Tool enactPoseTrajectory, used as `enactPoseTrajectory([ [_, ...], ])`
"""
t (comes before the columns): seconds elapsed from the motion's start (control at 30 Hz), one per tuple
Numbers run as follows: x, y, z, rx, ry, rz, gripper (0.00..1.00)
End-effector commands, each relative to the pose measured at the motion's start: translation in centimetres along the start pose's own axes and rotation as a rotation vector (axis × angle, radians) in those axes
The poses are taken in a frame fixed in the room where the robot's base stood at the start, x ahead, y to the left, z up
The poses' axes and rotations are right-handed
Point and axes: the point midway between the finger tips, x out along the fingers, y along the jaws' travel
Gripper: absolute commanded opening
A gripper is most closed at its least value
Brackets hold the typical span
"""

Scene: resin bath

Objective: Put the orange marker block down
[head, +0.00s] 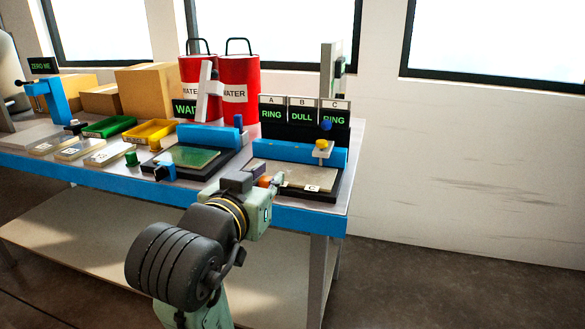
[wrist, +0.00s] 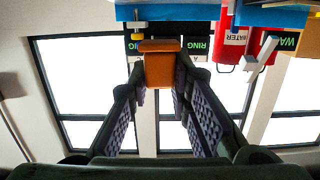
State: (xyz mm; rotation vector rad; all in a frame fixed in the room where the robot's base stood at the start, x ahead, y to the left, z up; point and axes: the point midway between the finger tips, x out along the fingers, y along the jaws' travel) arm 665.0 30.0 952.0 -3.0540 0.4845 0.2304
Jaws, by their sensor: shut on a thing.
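The orange marker block (wrist: 161,68) is held between my gripper's two fingertips in the wrist view, which looks upside down. In the head view the block (head: 264,182) shows as a small orange patch at my gripper (head: 272,180), partly hidden by the fingers. My gripper is shut on it, at the front left edge of the grey plate (head: 300,175) with a small "C" tag (head: 312,188). I cannot tell whether the block touches anything below it.
Behind the plate are a blue bar (head: 290,149), a yellow knob (head: 322,144) and a sign panel (head: 303,112) reading RING, DULL, RING. A green plate (head: 188,157) lies left. Green (head: 108,127) and yellow bins (head: 149,132), red water buckets (head: 238,80) and boxes (head: 148,88) stand farther left.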

Motion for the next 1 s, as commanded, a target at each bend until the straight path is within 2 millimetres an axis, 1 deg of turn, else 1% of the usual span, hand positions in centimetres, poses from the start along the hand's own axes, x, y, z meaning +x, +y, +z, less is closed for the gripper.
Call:
enactPoseTrajectory([
  [0.07,0.1,0.0,0.0,0.000,0.000,-0.001,0.04],
  [0.13,0.7,-0.1,0.0,-0.001,0.000,0.001,0.04],
  [0.17,1.1,-0.1,-0.1,-0.002,0.000,0.001,0.04],
  [0.23,2.6,-0.3,0.0,-0.004,-0.003,0.003,0.04],
  [0.27,3.0,-0.3,-0.5,-0.004,-0.004,0.002,0.04],
  [0.3,3.0,-0.5,-1.1,-0.006,-0.004,0.004,0.04],
  [0.4,3.6,-0.6,-1.2,-0.008,-0.003,0.007,0.04],
  [0.6,4.6,-0.7,-1.2,-0.007,-0.004,0.009,0.04],
  [0.87,5.2,-0.6,-1.0,-0.003,-0.004,0.000,0.04],
  [0.9,6.6,-0.8,-0.5,-0.002,-0.003,0.003,0.04],
  [1.0,9.0,-1.0,-0.7,-0.001,-0.002,0.003,0.04],
])
